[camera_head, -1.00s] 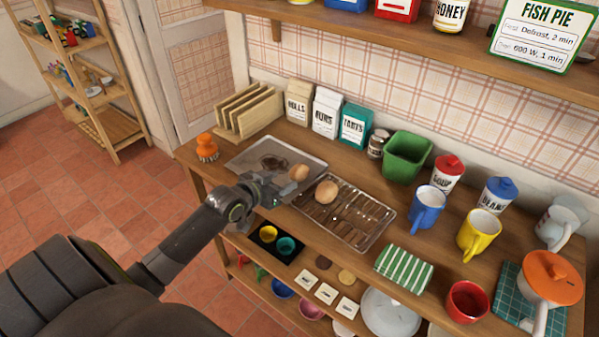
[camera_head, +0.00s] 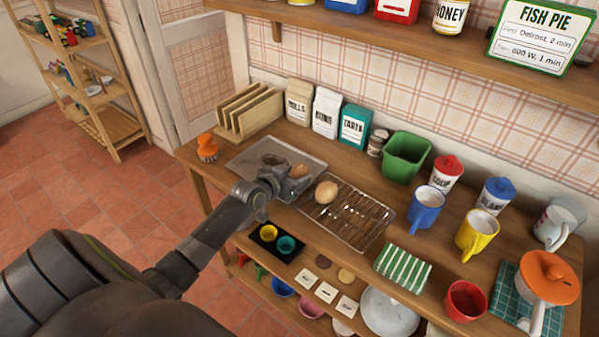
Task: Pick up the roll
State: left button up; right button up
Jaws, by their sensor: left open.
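One brown roll (camera_head: 299,171) lies at the right end of the grey tray (camera_head: 246,163), partly hidden by my left gripper. A second, paler roll (camera_head: 326,191) lies on the upper left part of the ribbed metal tray (camera_head: 377,226). My left gripper (camera_head: 286,178) is open, low over the grey tray's front right, with its fingers right beside the brown roll. I cannot tell whether they touch it. A dark, flat thing lies on the grey tray behind the gripper. My right gripper is not in view.
A wooden rack (camera_head: 247,112), several packets and a green tub (camera_head: 406,157) stand behind the trays. An orange brush (camera_head: 207,147) is at the left end. Blue (camera_head: 427,207) and yellow (camera_head: 477,234) mugs stand to the right. A shelf holds small items below.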

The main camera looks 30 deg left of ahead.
pick_arm(q)
jog(key=c, duration=0.6)
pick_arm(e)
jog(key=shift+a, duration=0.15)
